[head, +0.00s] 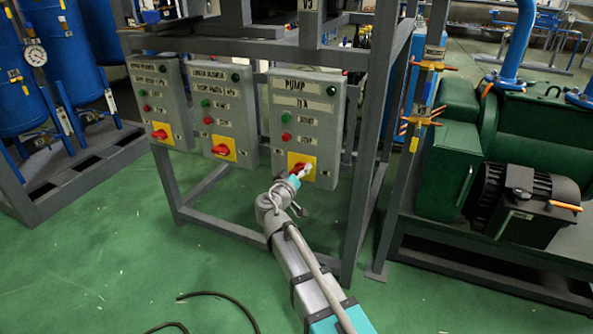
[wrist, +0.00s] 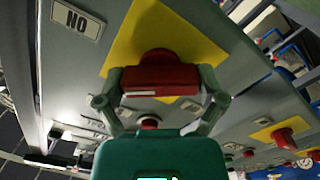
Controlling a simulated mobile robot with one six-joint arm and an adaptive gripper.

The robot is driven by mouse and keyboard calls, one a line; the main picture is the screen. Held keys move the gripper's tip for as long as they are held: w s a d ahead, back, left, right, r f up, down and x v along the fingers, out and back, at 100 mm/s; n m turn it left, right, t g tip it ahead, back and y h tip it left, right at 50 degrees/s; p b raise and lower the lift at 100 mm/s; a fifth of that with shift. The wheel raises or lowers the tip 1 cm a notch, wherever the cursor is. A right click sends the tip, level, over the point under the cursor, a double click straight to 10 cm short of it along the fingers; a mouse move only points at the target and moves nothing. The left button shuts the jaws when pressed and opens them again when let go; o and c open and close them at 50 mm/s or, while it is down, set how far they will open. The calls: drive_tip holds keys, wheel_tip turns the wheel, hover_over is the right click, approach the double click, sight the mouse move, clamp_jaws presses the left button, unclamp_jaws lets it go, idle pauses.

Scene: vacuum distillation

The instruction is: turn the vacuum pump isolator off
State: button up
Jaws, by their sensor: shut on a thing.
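The isolator is a red rotary knob (head: 298,167) on a yellow square plate (head: 310,163), low on the right-hand grey control box (head: 303,104), whose label seems to read PUMP. My gripper (head: 299,173) reaches up to it from the front. In the wrist view the red knob (wrist: 160,72) sits between the two fingers of my gripper (wrist: 161,88), which are shut on its sides. The yellow plate (wrist: 190,30) shows behind it. A small label (wrist: 77,20) near it reads NO, perhaps ON upside down. The head view does not show the knob's angle clearly.
Two similar grey boxes with red knobs stand left: the middle box (head: 222,108) and the far-left box (head: 158,103). A grey frame post (head: 365,180) stands close right of my arm. Green pump machinery (head: 450,150) is farther right. A black cable (head: 220,296) lies on the floor.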

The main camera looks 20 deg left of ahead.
drive_tip(key=n, duration=0.5)
drive_tip(key=shift+a+n, duration=0.1)
drive_tip(key=shift+n, duration=0.2)
drive_tip(key=n, duration=0.4)
drive_tip(key=shift+n, duration=0.4)
drive_tip(key=o, duration=0.8)
drive_tip(key=s, duration=1.2)
drive_tip(key=shift+a, duration=0.4)
